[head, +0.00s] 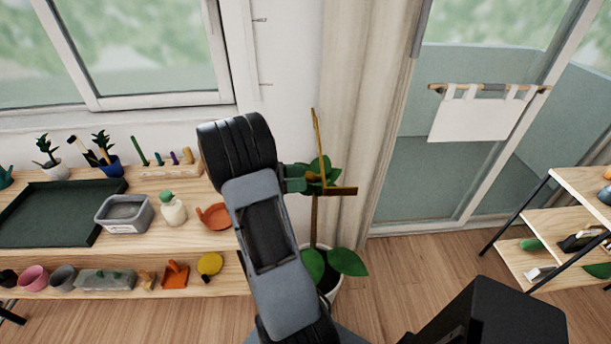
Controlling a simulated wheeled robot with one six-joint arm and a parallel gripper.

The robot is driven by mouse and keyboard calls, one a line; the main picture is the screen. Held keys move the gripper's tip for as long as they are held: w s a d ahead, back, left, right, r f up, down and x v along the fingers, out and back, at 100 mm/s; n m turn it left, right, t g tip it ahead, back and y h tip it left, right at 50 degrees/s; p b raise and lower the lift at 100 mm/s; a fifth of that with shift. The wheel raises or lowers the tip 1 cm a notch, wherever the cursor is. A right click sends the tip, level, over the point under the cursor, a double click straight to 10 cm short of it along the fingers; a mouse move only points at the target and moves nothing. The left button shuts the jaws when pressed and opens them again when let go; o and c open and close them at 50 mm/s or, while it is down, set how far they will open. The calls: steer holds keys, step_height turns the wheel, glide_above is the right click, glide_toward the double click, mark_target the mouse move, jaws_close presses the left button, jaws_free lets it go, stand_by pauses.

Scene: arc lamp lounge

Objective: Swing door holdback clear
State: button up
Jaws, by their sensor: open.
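A thin brass-coloured L-shaped piece (319,150) shows just beyond the end of my arm. Its long bar stands nearly upright and its short brown foot points right. It looks like the door holdback, but I cannot tell for sure, nor see what it is fixed to. My gripper (312,178) is open, at the right of my dark wrist, mixed in the picture with green leaves and the foot of the L. Its fingers are hard to make out, and I cannot tell whether they touch the L. The glazed door (400,195) is at the right.
A potted plant (348,262) stands on the floor behind my arm. A pale curtain (362,110) hangs behind the L. A wooden shelf (185,230) with small items fills the left; another shelf (538,257) stands right. A white cloth (475,118) hangs from a rod at the door.

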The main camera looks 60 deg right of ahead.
steer(key=shift+x, duration=1.15)
jaws_close()
